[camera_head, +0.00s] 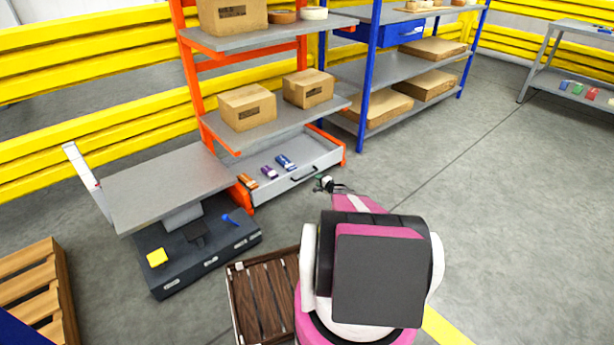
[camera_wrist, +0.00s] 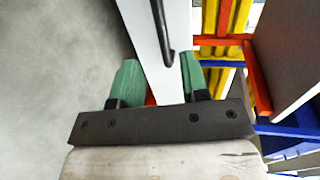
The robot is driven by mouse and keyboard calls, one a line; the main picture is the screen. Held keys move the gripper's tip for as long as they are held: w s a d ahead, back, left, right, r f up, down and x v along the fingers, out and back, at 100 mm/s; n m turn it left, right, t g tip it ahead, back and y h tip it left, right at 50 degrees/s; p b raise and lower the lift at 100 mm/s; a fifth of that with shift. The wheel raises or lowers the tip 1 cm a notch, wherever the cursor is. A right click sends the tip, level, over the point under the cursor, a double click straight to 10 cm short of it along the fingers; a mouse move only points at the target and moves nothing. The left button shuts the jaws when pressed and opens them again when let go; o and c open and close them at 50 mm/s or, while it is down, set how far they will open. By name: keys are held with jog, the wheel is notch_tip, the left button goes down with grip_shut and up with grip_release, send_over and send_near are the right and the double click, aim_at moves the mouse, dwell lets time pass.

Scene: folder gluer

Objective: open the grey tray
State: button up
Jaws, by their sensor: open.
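The grey tray (camera_head: 322,163) is at the bottom of the orange shelf, with a black handle (camera_head: 304,173) on its front. Its front sits between low orange posts, and I cannot tell how far out it is. Orange, purple and blue small items lie in it. My gripper (camera_head: 326,184) is just in front of the tray, close to the right of the handle. In the wrist view my open green fingers (camera_wrist: 158,76) have the pale tray front (camera_wrist: 145,35) and the black handle (camera_wrist: 162,30) beyond and between them. No contact with the handle is clear.
Cardboard boxes (camera_head: 247,107) stand on the shelf above the tray. A grey platform bench (camera_head: 165,184) is at the left, and a brown slatted crate (camera_head: 265,300) is beside my base. A blue shelf (camera_head: 375,70) stands behind. The floor to the right is clear.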

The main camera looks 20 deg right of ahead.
aim_at(308, 175)
jog(key=x, duration=1)
jog(key=shift+w, duration=0.1)
jog(key=shift+c, duration=0.3)
grip_shut()
